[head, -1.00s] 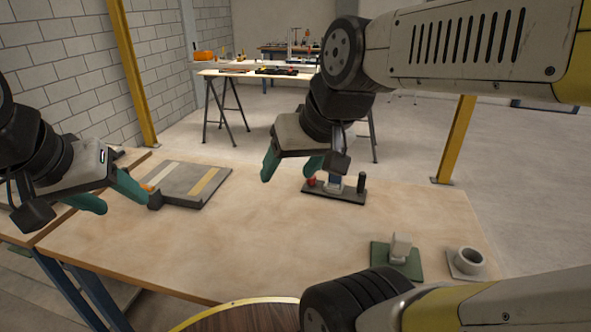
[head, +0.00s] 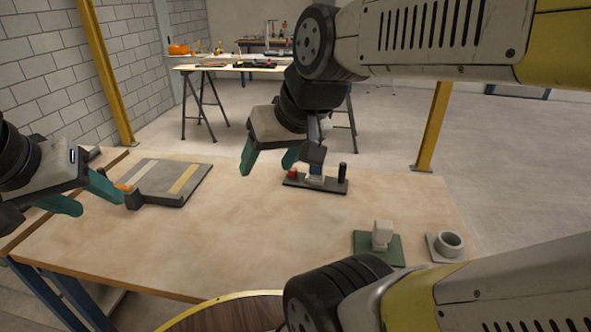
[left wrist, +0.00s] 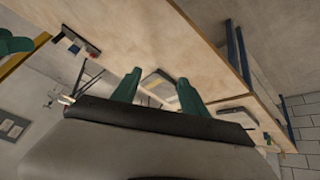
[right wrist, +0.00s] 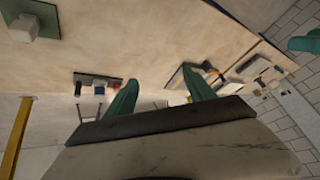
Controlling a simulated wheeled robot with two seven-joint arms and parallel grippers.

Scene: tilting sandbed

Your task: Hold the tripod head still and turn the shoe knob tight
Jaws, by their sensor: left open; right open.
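A dark base plate (head: 331,187) lies toward the far side of the table. It carries a small red knob (head: 292,173), a blue and pale block (head: 315,180) and an upright black post (head: 342,172). I cannot tell for sure which of these parts are the tripod head and shoe knob. My right gripper (head: 267,168) is open and empty, left of the plate in the head view, and seems above the table. My left gripper (head: 97,205) is open and empty at the left, near the striped board. The plate also shows in the right wrist view (right wrist: 88,77).
A grey striped board (head: 152,180) with a dark block at its near corner lies on the table's left. A green base with a pale block (head: 381,236) and a grey ring on a square foot (head: 447,244) stand front right. The middle of the table (head: 250,235) is clear.

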